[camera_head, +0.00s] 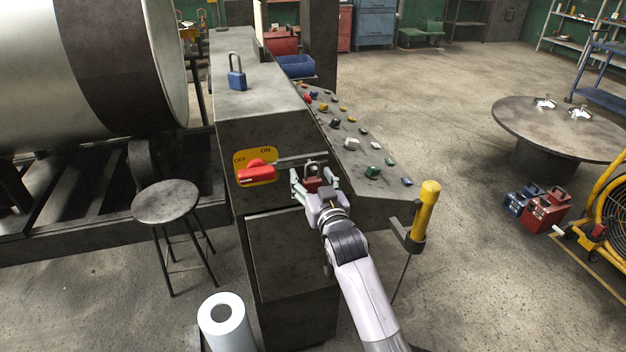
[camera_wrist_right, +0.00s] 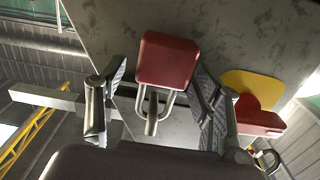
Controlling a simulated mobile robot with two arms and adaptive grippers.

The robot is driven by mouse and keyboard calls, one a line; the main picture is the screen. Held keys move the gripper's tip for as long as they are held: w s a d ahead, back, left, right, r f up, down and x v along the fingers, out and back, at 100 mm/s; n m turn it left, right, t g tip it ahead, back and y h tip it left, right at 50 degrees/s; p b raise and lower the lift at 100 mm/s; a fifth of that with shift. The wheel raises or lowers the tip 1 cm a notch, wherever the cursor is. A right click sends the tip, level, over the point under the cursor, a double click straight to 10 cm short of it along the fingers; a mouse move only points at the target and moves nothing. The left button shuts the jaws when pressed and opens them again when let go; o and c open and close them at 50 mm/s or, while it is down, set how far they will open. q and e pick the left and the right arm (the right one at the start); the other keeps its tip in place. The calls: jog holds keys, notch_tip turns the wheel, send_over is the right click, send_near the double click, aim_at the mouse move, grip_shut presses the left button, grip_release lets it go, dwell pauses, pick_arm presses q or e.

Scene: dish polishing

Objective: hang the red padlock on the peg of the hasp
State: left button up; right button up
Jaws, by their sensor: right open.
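The red padlock (camera_head: 312,184) is at the front face of the grey control cabinet, right of the red switch, with its shackle upward. In the right wrist view the padlock (camera_wrist_right: 167,60) shows its red body and metal shackle. The hasp's peg (camera_wrist_right: 152,112) appears to pass through the shackle loop. My right gripper (camera_head: 314,183) is open around the padlock. In the wrist view its fingers (camera_wrist_right: 160,105) stand on both sides of the shackle, with gaps between. The gripper partly hides the hasp in the head view. My left gripper is not in view.
A red OFF/ON switch (camera_head: 257,171) on a yellow plate is just left of my gripper. A blue padlock (camera_head: 237,79) stands on the cabinet top. A yellow-topped post (camera_head: 427,205) is to the right. A stool (camera_head: 166,203) and white roll (camera_head: 225,325) stand left.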

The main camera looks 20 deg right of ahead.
jog(key=s, duration=1.2)
jog(key=s+f+n+g, duration=0.1)
jog(key=s+f+g, duration=0.2)
jog(key=f, duration=1)
jog(key=s+f+g, duration=0.2)
jog(key=s+f, duration=0.2)
jog(key=f, duration=0.8)
jog(key=s+f+n+g, duration=0.1)
jog(key=s+f+g, duration=0.2)
jog(key=f, duration=1)
jog(key=s+d+f+g, duration=0.2)
jog(key=s+f+g, duration=0.3)
jog(key=s+f, duration=1.3)
jog(key=s+d+f+g, duration=0.2)
jog(key=s+f, duration=0.1)
jog(key=s, duration=0.7)
jog(key=s+d+f+g, duration=0.2)
jog(key=s+f, duration=0.1)
jog(key=s, duration=0.8)
jog(key=shift+d+h, duration=0.3)
jog(key=shift+d, duration=0.05)
jog(key=shift+s+f, duration=0.1)
